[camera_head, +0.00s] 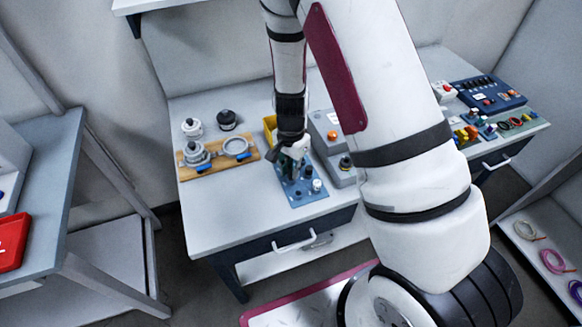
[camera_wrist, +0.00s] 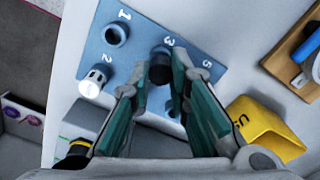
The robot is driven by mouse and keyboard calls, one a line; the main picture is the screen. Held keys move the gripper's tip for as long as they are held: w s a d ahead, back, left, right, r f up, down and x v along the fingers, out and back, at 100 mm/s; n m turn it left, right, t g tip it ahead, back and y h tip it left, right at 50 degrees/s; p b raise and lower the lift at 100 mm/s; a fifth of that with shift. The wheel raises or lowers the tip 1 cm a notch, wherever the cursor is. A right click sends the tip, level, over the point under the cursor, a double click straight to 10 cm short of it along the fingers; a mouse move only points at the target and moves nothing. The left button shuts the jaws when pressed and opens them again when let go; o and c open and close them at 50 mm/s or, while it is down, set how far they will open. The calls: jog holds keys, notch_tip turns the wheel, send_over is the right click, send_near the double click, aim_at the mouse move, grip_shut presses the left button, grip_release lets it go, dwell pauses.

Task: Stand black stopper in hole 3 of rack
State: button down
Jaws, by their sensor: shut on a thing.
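The blue rack (camera_wrist: 140,22) lies on the table, with the printed numbers 1, 2, 3 and 5 showing in the wrist view. It also shows in the head view (camera_head: 308,196). My gripper (camera_wrist: 161,68) is shut on the black stopper (camera_wrist: 160,56), whose dark round top shows between the fingertips. The stopper is over the rack, just beside the number 3. I cannot tell whether its lower end is inside hole 3. Blue hole 1 (camera_wrist: 116,34) looks empty. A white-topped piece (camera_wrist: 95,77) stands beside the number 2. My fingers partly hide the rack's near side.
A yellow bin (camera_wrist: 262,125) is close to my right finger in the wrist view. A wooden board with metal rings (camera_head: 216,160) lies left of the rack. A grey box (camera_head: 333,135) stands close on its right. The table's front is clear.

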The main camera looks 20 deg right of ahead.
jog(key=shift+f, duration=0.4)
dwell(0.3)
jog(key=c, duration=1.4)
grip_release()
jog(key=shift+c, duration=0.2)
jog(key=shift+r, duration=0.1)
jog(key=shift+r+p, duration=1.45)
jog(key=shift+r, duration=2)
